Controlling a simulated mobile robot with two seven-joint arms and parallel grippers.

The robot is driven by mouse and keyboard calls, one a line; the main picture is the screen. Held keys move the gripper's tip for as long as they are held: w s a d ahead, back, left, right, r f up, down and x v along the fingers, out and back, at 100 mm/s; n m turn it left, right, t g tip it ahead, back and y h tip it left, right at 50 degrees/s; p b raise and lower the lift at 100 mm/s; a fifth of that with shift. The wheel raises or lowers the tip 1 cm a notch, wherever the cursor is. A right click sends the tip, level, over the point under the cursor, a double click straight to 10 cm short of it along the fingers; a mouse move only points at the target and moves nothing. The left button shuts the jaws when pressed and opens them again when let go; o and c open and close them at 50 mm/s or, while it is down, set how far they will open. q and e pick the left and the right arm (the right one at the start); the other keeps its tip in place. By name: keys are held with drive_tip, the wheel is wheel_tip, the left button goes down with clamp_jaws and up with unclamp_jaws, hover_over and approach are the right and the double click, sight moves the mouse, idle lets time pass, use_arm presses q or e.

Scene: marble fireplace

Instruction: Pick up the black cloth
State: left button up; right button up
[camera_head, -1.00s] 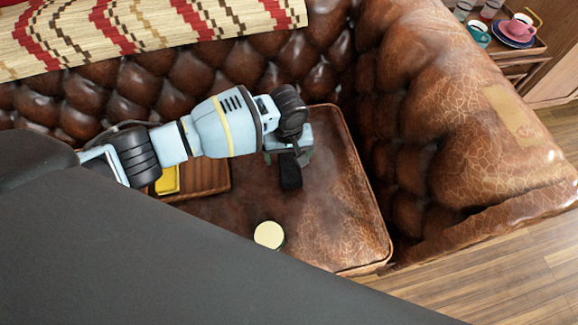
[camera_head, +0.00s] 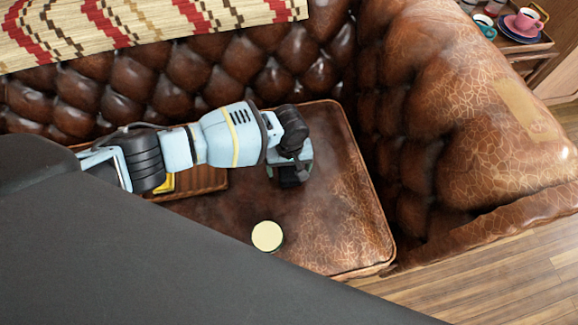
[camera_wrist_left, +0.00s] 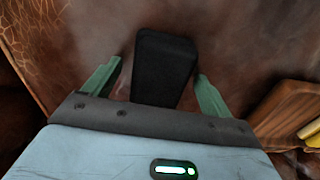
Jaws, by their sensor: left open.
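The black cloth (camera_wrist_left: 162,66) is a small dark block-shaped bundle on the brown leather seat. In the left wrist view it lies between the two green fingers of my left gripper (camera_wrist_left: 157,88), with a gap on each side. In the head view my left gripper (camera_head: 289,178) is above the cloth (camera_head: 291,180) and hides most of it. The left gripper is open. My right gripper does not show in either view.
A wooden tray (camera_head: 212,181) with a yellow item (camera_head: 165,185) is left of the gripper on the seat cushion (camera_head: 340,215). A round cream-topped object (camera_head: 267,236) stands nearer. The tufted sofa back and armrest (camera_head: 470,130) rise around the seat.

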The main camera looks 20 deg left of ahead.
sight(290, 169)
use_arm(q)
drive_tip(key=c, duration=1.1)
drive_tip(key=shift+r, duration=0.5)
drive_tip(key=r+p, duration=0.2)
drive_tip(key=r, duration=0.1)
drive_tip(key=shift+s+d, duration=0.2)
drive_tip(key=shift+s, duration=0.1)
drive_tip(key=s+d+p, duration=0.1)
drive_tip(key=s+d, duration=0.1)
drive_tip(key=s, duration=0.2)
drive_tip(key=s+d+p, duration=0.1)
drive_tip(key=s+d, duration=0.2)
drive_tip(key=s, duration=0.1)
drive_tip(key=s+d+r+p, duration=0.1)
drive_tip(key=s+d, duration=0.1)
drive_tip(key=s, duration=0.2)
drive_tip(key=shift+d, duration=0.25)
drive_tip(key=shift+s+d+p, duration=0.3)
drive_tip(key=shift+s, duration=0.2)
